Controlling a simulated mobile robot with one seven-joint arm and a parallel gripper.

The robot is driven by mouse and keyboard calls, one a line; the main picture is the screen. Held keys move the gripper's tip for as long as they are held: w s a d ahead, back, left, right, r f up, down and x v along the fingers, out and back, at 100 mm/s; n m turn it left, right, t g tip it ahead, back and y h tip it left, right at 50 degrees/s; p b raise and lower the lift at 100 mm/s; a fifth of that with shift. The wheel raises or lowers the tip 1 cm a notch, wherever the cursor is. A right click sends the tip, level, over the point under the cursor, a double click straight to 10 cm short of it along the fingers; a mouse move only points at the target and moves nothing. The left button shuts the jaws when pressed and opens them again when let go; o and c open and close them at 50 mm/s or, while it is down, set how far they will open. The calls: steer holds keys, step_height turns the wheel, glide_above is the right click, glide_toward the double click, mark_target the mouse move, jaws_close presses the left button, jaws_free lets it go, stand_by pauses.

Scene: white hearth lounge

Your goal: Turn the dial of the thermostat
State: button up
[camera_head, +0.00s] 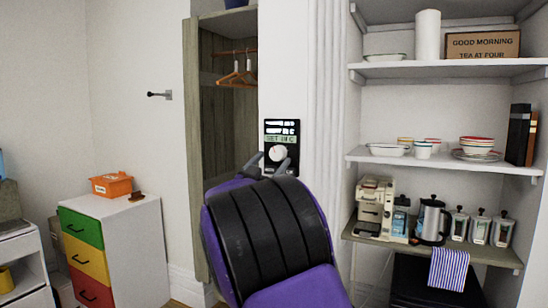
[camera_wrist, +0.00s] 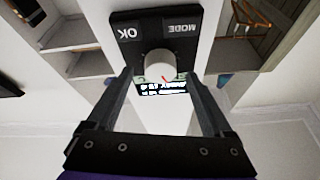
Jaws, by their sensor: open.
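The thermostat (camera_head: 292,133) is a black panel on the white wall column, with a lit display and a round white dial (camera_head: 278,153). In the wrist view the panel appears upside down, with buttons marked OK (camera_wrist: 129,33) and MODE (camera_wrist: 181,28), the white dial (camera_wrist: 158,64) with a red mark, and the display (camera_wrist: 163,88). My gripper (camera_wrist: 160,77) is open and empty, its fingers on either side of the dial in the picture, with gaps. Whether the tips reach the dial in depth, I cannot tell. My arm hides the wall below the thermostat in the head view.
An open wardrobe (camera_head: 191,130) with orange hangers (camera_head: 236,77) stands left of the thermostat. Shelves (camera_head: 430,158) with dishes, a coffee machine (camera_head: 374,208) and a kettle (camera_head: 432,220) are on the right. A drawer cabinet (camera_head: 133,240) stands at left.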

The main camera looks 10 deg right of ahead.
steer(key=shift+x, duration=1.1)
jaws_close()
steer(key=m+h+b, duration=0.1)
steer(key=m, duration=0.2)
steer(key=shift+w+a+f+g, duration=0.1)
steer(key=shift+g, duration=0.3)
steer(key=m+g+h, duration=0.1)
steer(key=m, duration=0.3)
steer(key=shift+a+g, duration=0.1)
steer(key=shift+g, duration=0.3)
jaws_free()
